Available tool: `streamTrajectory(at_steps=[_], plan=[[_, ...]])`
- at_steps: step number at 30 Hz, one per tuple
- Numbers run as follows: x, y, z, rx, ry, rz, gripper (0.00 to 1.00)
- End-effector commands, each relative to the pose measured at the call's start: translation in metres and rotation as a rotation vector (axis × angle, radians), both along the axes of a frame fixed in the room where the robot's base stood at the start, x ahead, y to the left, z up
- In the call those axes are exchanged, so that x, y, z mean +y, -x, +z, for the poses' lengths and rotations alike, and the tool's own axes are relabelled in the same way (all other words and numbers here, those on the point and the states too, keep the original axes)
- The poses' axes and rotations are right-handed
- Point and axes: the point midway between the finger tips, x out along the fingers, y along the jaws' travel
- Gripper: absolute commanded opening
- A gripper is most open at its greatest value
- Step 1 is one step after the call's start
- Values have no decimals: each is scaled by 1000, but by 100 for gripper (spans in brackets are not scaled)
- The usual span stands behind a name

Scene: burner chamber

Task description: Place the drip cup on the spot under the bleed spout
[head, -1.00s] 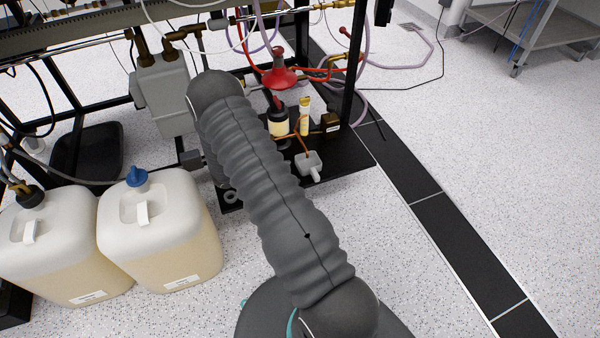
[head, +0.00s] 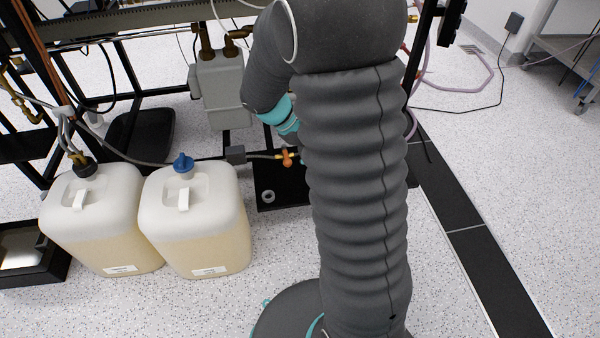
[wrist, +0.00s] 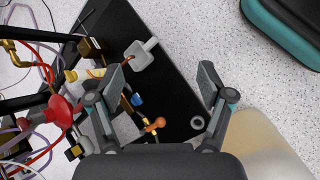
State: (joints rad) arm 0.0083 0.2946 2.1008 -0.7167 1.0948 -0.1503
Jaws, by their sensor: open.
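The drip cup, which I take to be the small pale grey square cup with a stub handle (wrist: 139,57), sits on a black base plate (wrist: 165,75) in the wrist view. In the head view my arm hides it. My gripper (wrist: 163,72) is open and empty above the plate; the cup is just beyond its left fingertip. A grey ring (wrist: 197,123) lies on the plate near the right finger, and also shows in the head view (head: 268,197). An orange-handled valve (wrist: 154,124), probably the bleed spout, is between the fingers; it also shows in the head view (head: 287,157).
Two jerrycans, one with a blue cap (head: 195,220) and one with a dark cap (head: 100,220), stand left of the plate. A grey box (head: 220,90) hangs above. Red and brass fittings (wrist: 60,110) crowd the wrist view's left.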

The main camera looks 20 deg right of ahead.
Motion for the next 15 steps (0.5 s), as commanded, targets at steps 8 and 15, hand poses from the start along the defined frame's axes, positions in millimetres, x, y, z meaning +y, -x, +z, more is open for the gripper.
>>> streamTrajectory(at_steps=[8, 15], plan=[[35, 47, 62, -248, -159, -140, 80], [67, 89, 101, -453, -316, -249, 80]])
